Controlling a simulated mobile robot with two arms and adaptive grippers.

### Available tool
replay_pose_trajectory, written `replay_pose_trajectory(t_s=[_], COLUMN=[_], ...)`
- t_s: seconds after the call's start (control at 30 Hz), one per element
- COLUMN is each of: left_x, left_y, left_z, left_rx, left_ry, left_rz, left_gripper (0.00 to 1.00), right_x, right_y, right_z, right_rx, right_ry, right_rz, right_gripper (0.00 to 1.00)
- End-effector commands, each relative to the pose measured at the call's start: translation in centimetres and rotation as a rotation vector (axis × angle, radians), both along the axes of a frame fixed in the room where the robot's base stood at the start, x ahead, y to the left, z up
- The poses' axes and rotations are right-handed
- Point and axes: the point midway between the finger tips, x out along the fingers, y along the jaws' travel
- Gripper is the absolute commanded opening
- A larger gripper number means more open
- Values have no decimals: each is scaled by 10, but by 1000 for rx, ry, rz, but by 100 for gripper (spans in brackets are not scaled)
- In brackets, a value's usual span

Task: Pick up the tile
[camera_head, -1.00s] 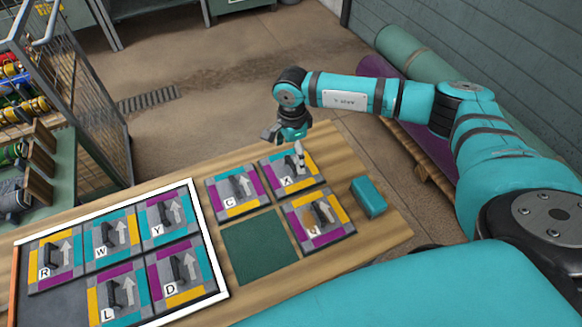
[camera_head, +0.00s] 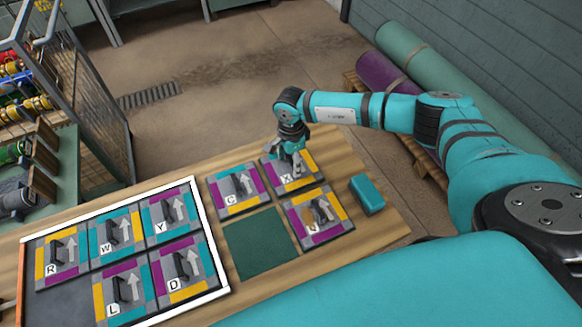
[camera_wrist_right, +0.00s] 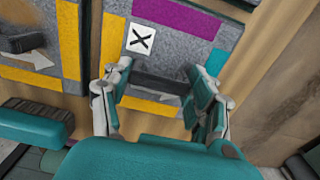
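A square grey tile marked X (camera_head: 305,181) with purple and yellow edges lies on the wooden table. It also shows in the right wrist view (camera_wrist_right: 185,45), with a dark raised handle (camera_wrist_right: 155,82) on it. My right gripper (camera_head: 291,165) is down at this tile. In the right wrist view my right gripper (camera_wrist_right: 156,100) is open, one finger at each side of the handle, with gaps visible. Contact with the tile cannot be told. Tile C (camera_head: 237,188) and a tile with an orange stain (camera_head: 318,216) lie beside it. My left gripper is not in view.
A white-edged tray (camera_head: 206,231) at left holds several lettered tiles. A green square (camera_head: 260,244) lies on the wooden table (camera_head: 335,150). A teal brush-like block (camera_head: 367,194) sits at right, also in the right wrist view (camera_wrist_right: 40,118). Rolled rugs (camera_head: 430,75) lie behind.

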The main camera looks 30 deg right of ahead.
Motion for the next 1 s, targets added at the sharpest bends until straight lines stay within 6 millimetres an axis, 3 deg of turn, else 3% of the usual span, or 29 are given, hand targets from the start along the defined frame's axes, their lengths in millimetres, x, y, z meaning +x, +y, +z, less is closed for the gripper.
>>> replay_pose_trajectory(t_s=[0.03, 0.3, 0.63, 1.0], left_x=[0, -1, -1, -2], left_y=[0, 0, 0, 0], left_z=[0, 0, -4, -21], left_rx=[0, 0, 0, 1], left_ry=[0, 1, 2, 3], left_rz=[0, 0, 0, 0], left_gripper=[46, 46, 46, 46], right_x=[0, 0, 2, 1], right_y=[0, 0, 0, 0], right_z=[0, 1, 11, 80], right_rx=[0, 0, 2, 1], right_ry=[-1, -1, -4, -4], right_rz=[0, 0, 0, 0], right_gripper=[47, 14, 13, 13])
